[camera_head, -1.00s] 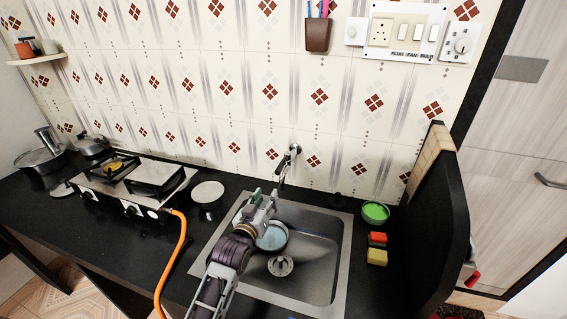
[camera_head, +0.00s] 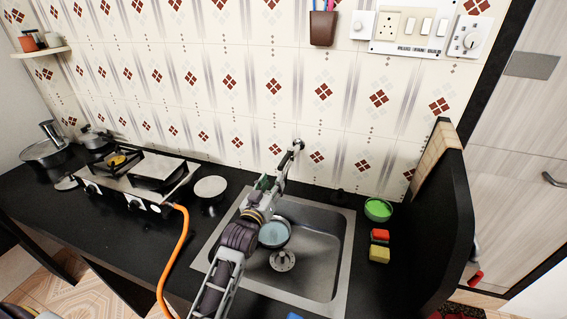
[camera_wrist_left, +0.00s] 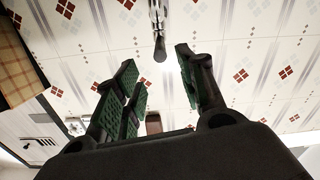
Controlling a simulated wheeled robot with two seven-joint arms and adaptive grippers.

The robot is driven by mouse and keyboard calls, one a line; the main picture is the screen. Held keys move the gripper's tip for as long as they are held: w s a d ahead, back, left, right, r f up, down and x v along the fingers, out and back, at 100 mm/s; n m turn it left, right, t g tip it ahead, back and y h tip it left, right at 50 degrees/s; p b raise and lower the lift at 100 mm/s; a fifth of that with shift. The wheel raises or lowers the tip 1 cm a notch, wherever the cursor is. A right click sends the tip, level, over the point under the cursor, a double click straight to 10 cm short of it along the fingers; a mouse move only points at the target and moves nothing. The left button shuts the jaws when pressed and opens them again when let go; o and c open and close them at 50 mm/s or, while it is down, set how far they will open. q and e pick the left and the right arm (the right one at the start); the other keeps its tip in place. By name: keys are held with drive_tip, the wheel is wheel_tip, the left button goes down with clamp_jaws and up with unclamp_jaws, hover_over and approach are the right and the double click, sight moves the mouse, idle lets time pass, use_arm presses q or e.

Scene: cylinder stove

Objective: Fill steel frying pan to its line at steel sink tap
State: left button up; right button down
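The steel frying pan (camera_head: 274,233) sits in the left part of the steel sink (camera_head: 322,245), with pale bluish water in it. My left arm hides part of it, and I cannot make out its handle or fill line. The steel tap (camera_head: 297,146) comes out of the tiled wall above the sink. My left gripper (camera_head: 268,186) is over the sink's back edge, just below the tap. In the left wrist view my left gripper (camera_wrist_left: 160,85) has its green-padded fingers apart and empty. The tap (camera_wrist_left: 160,48) shows beyond the gap between them. My right gripper is out of view.
A green bowl (camera_head: 378,209), a red sponge (camera_head: 380,236) and a yellow sponge (camera_head: 379,254) lie right of the sink, before a dark partition (camera_head: 449,220). A stove (camera_head: 135,180) with an orange hose (camera_head: 176,255) stands left. The counter left of the sink is mostly clear.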

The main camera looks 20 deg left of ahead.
sight(284, 162)
use_arm(q)
drive_tip(key=shift+w+d+p, duration=0.2)
drive_tip(key=shift+w+p, duration=0.65)
drive_tip(key=shift+w, duration=5.35)
clamp_jaws()
